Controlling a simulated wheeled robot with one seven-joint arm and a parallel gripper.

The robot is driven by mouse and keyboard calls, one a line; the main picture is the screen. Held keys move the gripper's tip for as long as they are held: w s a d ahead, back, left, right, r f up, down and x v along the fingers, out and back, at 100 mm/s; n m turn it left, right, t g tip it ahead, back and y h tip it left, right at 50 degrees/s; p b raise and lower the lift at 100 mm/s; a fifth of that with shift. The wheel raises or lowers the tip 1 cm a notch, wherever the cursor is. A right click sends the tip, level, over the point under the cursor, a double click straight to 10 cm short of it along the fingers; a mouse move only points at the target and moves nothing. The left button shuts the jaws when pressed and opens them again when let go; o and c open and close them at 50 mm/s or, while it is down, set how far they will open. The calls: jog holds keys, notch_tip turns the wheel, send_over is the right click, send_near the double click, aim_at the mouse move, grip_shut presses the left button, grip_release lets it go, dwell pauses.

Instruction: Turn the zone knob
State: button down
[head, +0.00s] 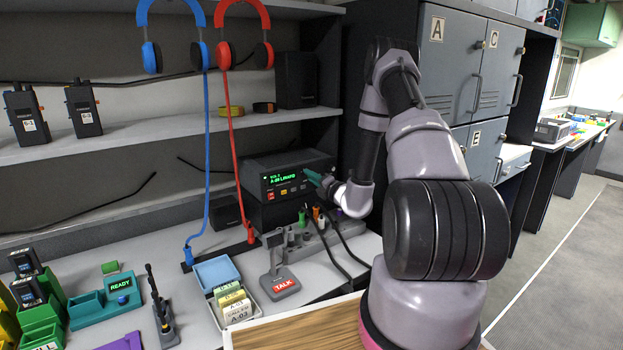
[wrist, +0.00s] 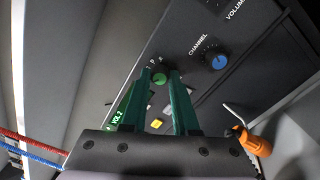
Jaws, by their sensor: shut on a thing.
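The dark radio console (head: 262,168) stands on the desk below the shelf, with a lit green display (head: 282,180). In the wrist view its front panel carries a green knob (wrist: 160,79), whose label is mostly hidden behind my fingers. A blue knob (wrist: 214,60) labelled CHANNEL is beside it. The lettering VOLUME shows farther right. My gripper (wrist: 160,73) has its green fingers either side of the green knob and is shut on it. In the head view my gripper (head: 314,178) is at the console's right front, where it hides the knobs.
A TALK microphone (head: 280,275) and card box (head: 230,298) stand in front. Blue and red headsets (head: 240,50) hang at left. Grey lockers (head: 450,65) rise at right.

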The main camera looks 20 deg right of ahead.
dwell(0.3)
jog(key=c, duration=0.7)
grip_release()
jog(key=v, duration=1)
jog(key=shift+s+d, duration=0.15)
jog(key=shift+s, duration=0.25)
